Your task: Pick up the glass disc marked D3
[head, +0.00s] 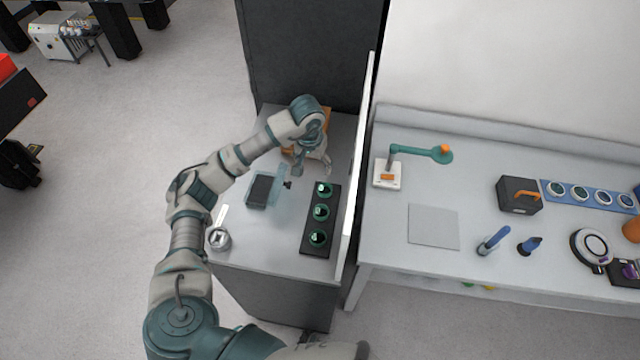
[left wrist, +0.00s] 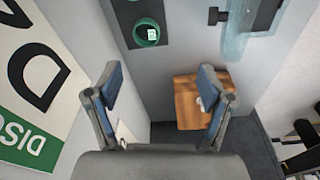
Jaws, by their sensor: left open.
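A dark rack (head: 308,245) on the grey cabinet top holds three green-rimmed discs in a row: a far one (head: 324,189), a middle one (head: 320,212) and a near one (head: 318,238). Each has a small white mark, too small to read surely, so I cannot tell which is D3. My left gripper (head: 312,169) hangs just beyond the far end of the rack. In the left wrist view its fingers (left wrist: 160,76) are spread with nothing between them. One green-rimmed disc (left wrist: 146,32) shows ahead of them, clear of both fingertips. My right gripper is out of view.
An orange-brown block (left wrist: 190,102) lies below the gripper. A translucent blue piece with a dark pad (head: 262,190) lies left of the rack. An upright white panel (head: 358,170) stands close on the rack's right. Its lettered face (left wrist: 40,85) shows in the wrist view.

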